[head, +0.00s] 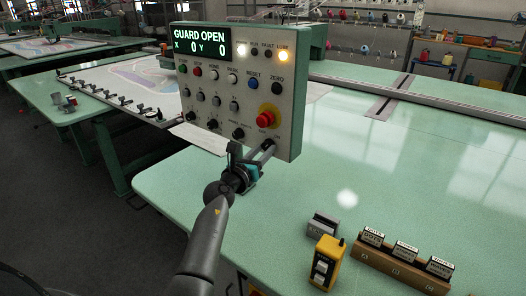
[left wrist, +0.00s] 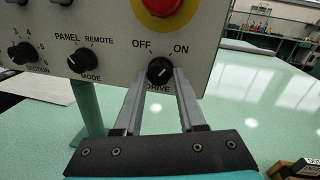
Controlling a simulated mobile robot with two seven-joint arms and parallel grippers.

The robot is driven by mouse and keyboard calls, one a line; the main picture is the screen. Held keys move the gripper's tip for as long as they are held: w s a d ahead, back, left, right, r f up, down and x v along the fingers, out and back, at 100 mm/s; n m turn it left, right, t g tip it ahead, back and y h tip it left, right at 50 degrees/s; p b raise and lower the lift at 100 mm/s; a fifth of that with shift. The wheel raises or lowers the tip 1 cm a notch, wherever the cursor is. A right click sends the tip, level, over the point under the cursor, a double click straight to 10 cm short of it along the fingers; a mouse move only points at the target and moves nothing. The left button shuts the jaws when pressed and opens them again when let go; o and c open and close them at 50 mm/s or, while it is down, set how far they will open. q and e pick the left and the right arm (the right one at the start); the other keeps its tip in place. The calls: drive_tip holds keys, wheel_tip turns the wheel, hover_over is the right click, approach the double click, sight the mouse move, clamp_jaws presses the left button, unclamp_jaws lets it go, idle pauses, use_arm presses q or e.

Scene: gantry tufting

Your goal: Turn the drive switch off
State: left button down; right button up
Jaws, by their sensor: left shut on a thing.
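The control panel (head: 240,85) stands over the green table, its display reading GUARD OPEN, X 0 Y 0. The drive switch (left wrist: 160,71) is a round black knob at the panel's lower right, labelled OFF at upper left and ON at upper right. Its pale mark seems to lean toward ON. My left gripper (left wrist: 161,78) is shut on the knob, one finger on each side. In the head view the left gripper (head: 262,152) reaches the panel's lower right corner and mostly hides the knob. My right gripper is in neither view.
The red emergency stop (head: 268,117) sits just above the drive switch. The mode knob (left wrist: 83,60) is to its left. A yellow pendant (head: 326,262) and a brown block with labelled stamps (head: 400,262) stand at the table's front. The table's right side is clear.

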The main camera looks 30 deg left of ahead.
use_arm(q)
drive_tip(key=shift+r+n+p, duration=0.15)
drive_tip(key=shift+n+p, duration=0.35)
drive_tip(key=shift+p, duration=0.45)
drive_tip(key=n+g+p, duration=0.1)
drive_tip(key=n+p, duration=0.3)
drive_tip(key=p, duration=0.2)
drive_tip(key=shift+a+r+n, duration=0.1)
drive_tip(key=shift+r+n, duration=0.05)
drive_tip(key=shift+n, duration=0.15)
drive_tip(key=n+h+p, duration=0.1)
drive_tip(key=n+p, duration=0.1)
drive_tip(key=n, duration=0.1)
drive_tip(key=shift+p, duration=0.4)
drive_tip(key=n+p, duration=0.2)
drive_tip(key=n, duration=0.1)
drive_tip(key=shift+a+n+g+h, duration=0.1)
drive_tip(key=shift+n+g+h, duration=0.3)
drive_tip(key=c, duration=0.5)
unclamp_jaws()
